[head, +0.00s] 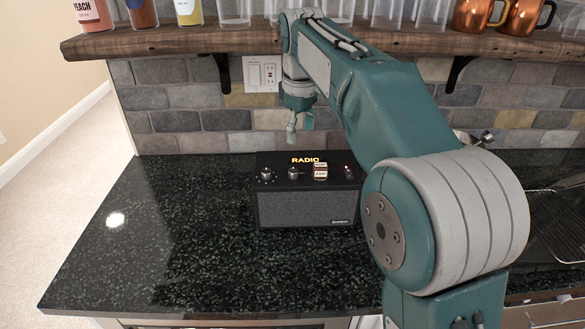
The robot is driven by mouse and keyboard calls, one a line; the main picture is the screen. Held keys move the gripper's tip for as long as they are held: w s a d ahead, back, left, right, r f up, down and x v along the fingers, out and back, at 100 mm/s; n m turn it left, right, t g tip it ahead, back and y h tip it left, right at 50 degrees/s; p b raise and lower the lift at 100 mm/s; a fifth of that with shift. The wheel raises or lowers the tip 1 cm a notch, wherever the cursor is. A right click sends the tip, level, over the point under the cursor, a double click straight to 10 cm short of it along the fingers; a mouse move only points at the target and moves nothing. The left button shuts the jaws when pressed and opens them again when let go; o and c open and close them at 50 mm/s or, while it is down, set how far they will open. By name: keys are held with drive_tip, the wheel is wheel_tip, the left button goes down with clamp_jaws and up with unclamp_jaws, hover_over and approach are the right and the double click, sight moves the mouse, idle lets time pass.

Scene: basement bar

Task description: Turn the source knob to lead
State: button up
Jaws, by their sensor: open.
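A black box-shaped amplifier (305,207) with a grey speaker front stands on the dark counter near the wall. Which knob is the source knob cannot be read at this size. My gripper (292,133) hangs pointing down just above and behind the top panel, apart from the knobs. It is open and holds nothing.
A wooden shelf (200,38) with bottles, clear glasses and copper mugs (472,15) runs above, close to my arm. Behind is a brick wall with an outlet plate (261,74). The counter (150,235) left of the amplifier is clear. A wire rack (560,222) lies at the right.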

sight(292, 170)
drive_tip(key=shift+n+g, duration=0.3)
drive_tip(key=shift+n, duration=0.2)
drive_tip(key=w+f, duration=0.1)
drive_tip(key=f, duration=0.3)
drive_tip(key=a+f, duration=0.1)
drive_tip(key=f, duration=0.3)
drive_tip(key=w+f, duration=0.1)
drive_tip(key=f, duration=0.3)
drive_tip(key=shift+w+a, duration=0.3)
drive_tip(key=shift+w, duration=0.05)
clamp_jaws()
